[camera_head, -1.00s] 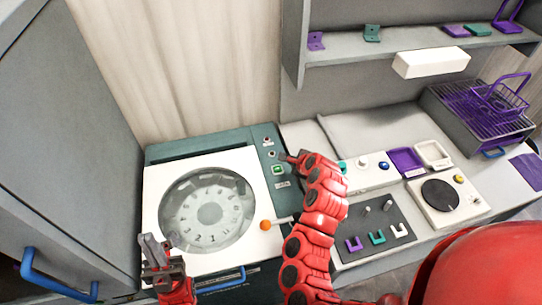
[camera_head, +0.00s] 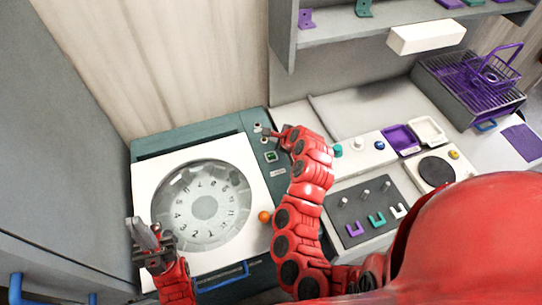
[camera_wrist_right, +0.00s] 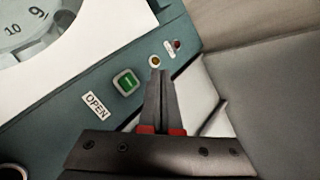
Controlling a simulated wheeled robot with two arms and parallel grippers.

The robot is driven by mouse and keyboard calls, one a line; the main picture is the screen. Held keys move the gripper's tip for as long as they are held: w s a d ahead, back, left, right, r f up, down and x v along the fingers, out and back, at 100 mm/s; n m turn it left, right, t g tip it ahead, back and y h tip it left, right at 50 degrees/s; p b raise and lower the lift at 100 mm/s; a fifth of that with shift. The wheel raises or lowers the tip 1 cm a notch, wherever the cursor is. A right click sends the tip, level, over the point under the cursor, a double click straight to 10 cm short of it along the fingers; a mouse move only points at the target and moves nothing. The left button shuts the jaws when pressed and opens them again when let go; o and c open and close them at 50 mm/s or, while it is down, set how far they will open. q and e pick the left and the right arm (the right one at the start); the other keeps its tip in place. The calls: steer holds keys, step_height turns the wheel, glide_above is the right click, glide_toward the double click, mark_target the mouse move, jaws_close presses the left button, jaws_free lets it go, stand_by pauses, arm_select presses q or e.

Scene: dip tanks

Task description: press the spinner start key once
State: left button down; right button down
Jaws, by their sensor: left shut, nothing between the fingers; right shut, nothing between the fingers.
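The spinner is a teal machine (camera_head: 150,147) with a white lid (camera_head: 147,185) and a round window over a numbered disc (camera_head: 205,207). Its right-hand panel has a green square key (camera_head: 271,156), which also shows in the right wrist view (camera_wrist_right: 127,82). A label reading OPEN (camera_wrist_right: 95,105) is beside that key. A small amber round part (camera_wrist_right: 155,61) and a red one (camera_wrist_right: 177,44) are farther up the panel. My right gripper (camera_wrist_right: 162,73) is shut and empty, its tips close to the amber part; contact cannot be told. My left gripper (camera_head: 143,228) is shut and empty over the lid's left side.
An orange knob (camera_head: 264,217) is on the lid's right edge. To the right are a grey plate with pegs and clips (camera_head: 345,205), a white control strip (camera_head: 350,148) and a purple rack (camera_head: 490,75). A shelf with a white box (camera_head: 426,37) overhangs the back.

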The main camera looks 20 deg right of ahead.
mark_target(274, 157)
step_height(274, 157, down, 8)
steer(key=b, duration=0.4)
steer(key=shift+r, duration=0.25)
steer(key=shift+s+f+b, duration=0.1)
steer(key=shift+b, duration=0.2)
stand_by(1.3)
steer(key=shift+f, duration=0.3)
